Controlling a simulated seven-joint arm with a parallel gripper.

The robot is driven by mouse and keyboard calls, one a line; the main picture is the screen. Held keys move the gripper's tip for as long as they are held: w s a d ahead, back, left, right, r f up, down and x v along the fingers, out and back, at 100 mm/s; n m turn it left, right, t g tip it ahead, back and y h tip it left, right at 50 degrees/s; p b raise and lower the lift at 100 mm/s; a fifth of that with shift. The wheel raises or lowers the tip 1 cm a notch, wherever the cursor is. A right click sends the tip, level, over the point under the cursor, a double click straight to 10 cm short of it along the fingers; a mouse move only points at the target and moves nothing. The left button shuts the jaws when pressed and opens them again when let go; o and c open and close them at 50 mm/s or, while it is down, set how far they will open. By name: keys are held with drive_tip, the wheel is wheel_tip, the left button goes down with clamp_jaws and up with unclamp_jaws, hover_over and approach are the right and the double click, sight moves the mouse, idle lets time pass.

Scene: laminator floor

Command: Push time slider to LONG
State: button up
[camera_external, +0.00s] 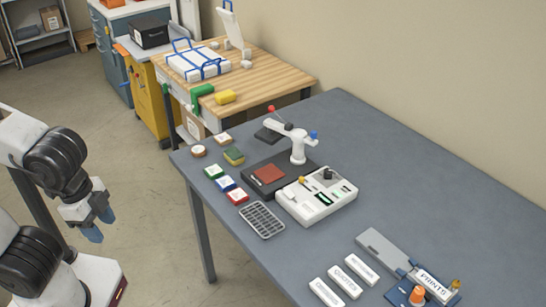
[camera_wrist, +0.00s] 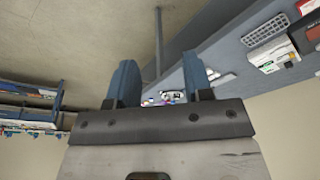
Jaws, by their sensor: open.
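A white control box (camera_external: 318,208) sits on the grey-blue table, with a small yellow knob (camera_external: 302,180), a black round knob (camera_external: 328,174) and a dark green window on top. Which part is the time slider, and its LONG mark, are too small to tell. The box also shows partly at the upper right of the wrist view (camera_wrist: 272,54). My gripper (camera_external: 97,228) is off the table's left side, well apart from the box, with its blue fingers pointing down. In the wrist view its two fingers (camera_wrist: 160,82) are spread with nothing between them.
Beside the box are a dark press base with a red pad (camera_external: 268,174), a white post with an arm (camera_external: 298,148), a grey slotted tray (camera_external: 262,220) and several small colored blocks (camera_external: 226,183). Labelled white blocks (camera_external: 344,281) lie at the front.

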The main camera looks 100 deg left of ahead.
drive_tip(key=w+a+r, duration=0.2)
drive_tip(key=w+a, duration=0.5)
drive_tip(key=w, duration=0.7)
drive_tip(key=g, duration=0.3)
hover_over(302, 178)
wheel_tip(302, 178, down, 17)
drive_tip(key=shift+a+f, duration=0.1)
drive_tip(key=shift+f, duration=3.85)
